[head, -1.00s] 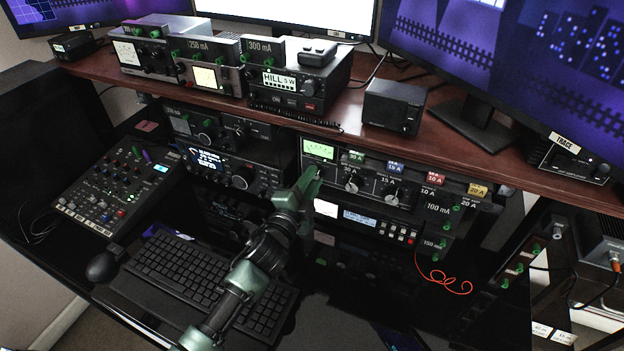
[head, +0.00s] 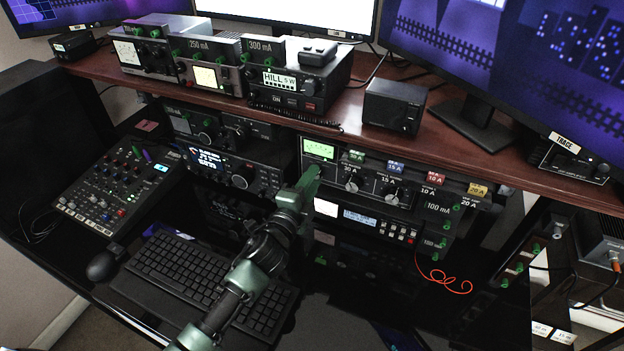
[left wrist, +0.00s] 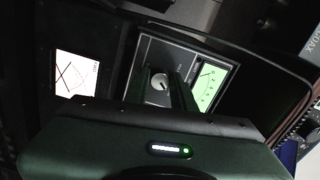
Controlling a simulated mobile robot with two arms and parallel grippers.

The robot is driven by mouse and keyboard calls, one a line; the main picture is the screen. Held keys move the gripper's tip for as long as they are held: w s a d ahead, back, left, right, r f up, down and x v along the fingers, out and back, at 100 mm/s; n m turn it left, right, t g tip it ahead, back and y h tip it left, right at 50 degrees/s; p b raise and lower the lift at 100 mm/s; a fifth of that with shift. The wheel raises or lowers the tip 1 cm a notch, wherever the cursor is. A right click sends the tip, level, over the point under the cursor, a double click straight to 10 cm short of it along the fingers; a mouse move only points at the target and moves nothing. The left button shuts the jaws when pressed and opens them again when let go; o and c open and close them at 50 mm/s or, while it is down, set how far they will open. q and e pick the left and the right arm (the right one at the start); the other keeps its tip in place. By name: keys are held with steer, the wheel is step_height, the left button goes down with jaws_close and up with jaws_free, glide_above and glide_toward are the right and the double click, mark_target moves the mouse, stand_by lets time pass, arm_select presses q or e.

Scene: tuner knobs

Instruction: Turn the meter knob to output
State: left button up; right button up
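The tuner panel's green-lit meter (head: 319,150) is in the middle of the head view, on the rack below the desk shelf. My left gripper (head: 313,178) is right in front of the panel just below that meter and hides what is behind it. In the left wrist view, a round knob (left wrist: 160,82) with a light pointer mark shows between the two dark fingers of my left gripper (left wrist: 161,92). The fingers are apart, one on each side of the knob; I cannot tell whether they touch it. The green meter (left wrist: 207,86) is to its right. The knob's labels are unreadable. My right gripper is not in view.
Two more knobs (head: 352,182) and (head: 391,191) are right of my gripper. A lower unit with a white meter (head: 326,208) is below; this meter also shows in the left wrist view (left wrist: 77,73). A keyboard (head: 200,283) lies under my left arm.

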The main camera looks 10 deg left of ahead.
arm_select(q)
steer(key=o, duration=0.3)
steer(key=s+a+b, duration=0.1)
steer(key=s, duration=0.6)
steer(key=shift+s+a, duration=0.2)
steer(key=shift+s, duration=0.15)
